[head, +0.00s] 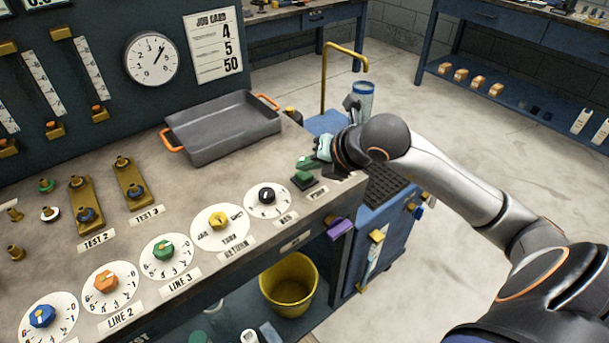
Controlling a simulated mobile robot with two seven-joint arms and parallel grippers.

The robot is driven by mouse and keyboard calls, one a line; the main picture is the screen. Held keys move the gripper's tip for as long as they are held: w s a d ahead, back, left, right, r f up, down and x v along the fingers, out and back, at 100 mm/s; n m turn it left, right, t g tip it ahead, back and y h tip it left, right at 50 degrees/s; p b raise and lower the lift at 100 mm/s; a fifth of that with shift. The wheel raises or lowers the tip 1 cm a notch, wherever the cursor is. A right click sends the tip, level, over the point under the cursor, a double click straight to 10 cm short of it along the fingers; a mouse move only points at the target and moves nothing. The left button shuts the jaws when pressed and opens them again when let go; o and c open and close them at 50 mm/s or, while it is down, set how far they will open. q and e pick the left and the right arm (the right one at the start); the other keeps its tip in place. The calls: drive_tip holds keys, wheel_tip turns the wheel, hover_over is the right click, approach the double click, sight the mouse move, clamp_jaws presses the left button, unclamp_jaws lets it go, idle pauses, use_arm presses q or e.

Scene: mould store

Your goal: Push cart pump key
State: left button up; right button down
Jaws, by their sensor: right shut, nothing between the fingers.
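A green push key (303,177) on a dark base sits near the right front corner of the bench panel, behind a small label (318,193) that seems to read PUMP. Another green piece (304,161) shows just behind it. My right gripper (322,149) is shut and empty, just behind and to the right of the green key. Its wrist hides much of the fingers, so I cannot tell whether they touch anything. The blue cart (365,255) stands against the bench's right end, with a black grid mat (390,188) on top, partly under my right arm. My left gripper is out of view.
A grey tray (222,130) with orange handles lies on the bench. Several dials line the front, including a black-knobbed one (267,196) beside the key. A yellow bucket (289,283) stands below. A yellow bent pipe (324,75) rises behind my gripper. Floor at the right is clear.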

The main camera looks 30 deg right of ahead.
sight(308, 177)
drive_tip(key=shift+f+b, duration=0.45)
drive_tip(key=shift+b, duration=0.05)
idle(0.3)
drive_tip(key=shift+r+p, duration=0.55)
drive_tip(key=shift+r, duration=0.4)
wheel_tip(308, 177, up, 6)
drive_tip(key=p, duration=0.3)
drive_tip(key=shift+p, duration=0.4)
